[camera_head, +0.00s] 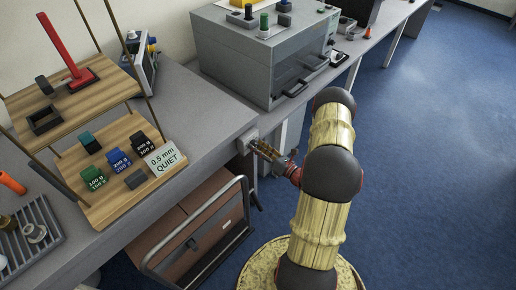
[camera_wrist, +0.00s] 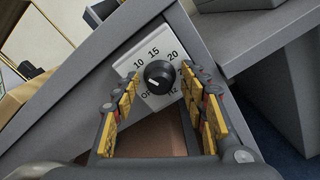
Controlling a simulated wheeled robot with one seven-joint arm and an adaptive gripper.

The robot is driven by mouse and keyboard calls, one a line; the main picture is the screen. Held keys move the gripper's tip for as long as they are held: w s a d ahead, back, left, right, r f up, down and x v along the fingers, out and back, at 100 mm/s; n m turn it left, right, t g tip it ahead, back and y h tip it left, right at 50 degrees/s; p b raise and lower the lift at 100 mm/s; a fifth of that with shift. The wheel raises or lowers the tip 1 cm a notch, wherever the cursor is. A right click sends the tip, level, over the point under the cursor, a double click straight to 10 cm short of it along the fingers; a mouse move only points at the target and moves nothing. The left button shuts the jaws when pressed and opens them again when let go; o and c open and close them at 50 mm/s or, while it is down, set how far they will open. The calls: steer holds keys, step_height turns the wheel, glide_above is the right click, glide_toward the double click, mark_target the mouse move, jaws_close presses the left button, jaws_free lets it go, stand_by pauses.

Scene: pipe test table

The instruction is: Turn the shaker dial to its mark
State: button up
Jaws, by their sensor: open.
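The shaker dial is a round black knob (camera_wrist: 159,75) on a white plate (camera_wrist: 150,99) at the front edge of the grey bench. The plate reads OFF, 10, 15, 20 and Hz; one number at the right is partly hidden by a finger. A short white line shows on the knob's left part; its exact setting is hard to read. My gripper (camera_wrist: 163,92) is open, its yellow-padded fingers left and right of the knob in the wrist view. I see no finger touching the knob. In the head view, my gripper (camera_head: 262,151) is close in front of the plate (camera_head: 246,140).
A wooden two-level rack (camera_head: 110,205) holds several weights and a card (camera_head: 165,157) reading "0.5 mm QUIET". A grey cabinet (camera_head: 235,60) stands on the bench behind. A cart with a metal rail (camera_head: 200,215) is below the bench edge, near my arm. Blue floor lies open at right.

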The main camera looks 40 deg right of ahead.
steer(key=shift+c, duration=1.2)
jaws_close()
steer(key=shift+n, duration=0.4)
steer(key=n+b, duration=0.1)
steer(key=n, duration=0.2)
steer(key=shift+n, duration=0.4)
steer(key=shift+a+f+n+b, duration=0.1)
steer(key=shift+n+b, duration=1)
steer(key=shift+n, duration=2.2)
steer(key=shift+a+n+b, duration=0.1)
steer(key=shift+n+b, duration=0.95)
steer(key=shift+n, duration=2.25)
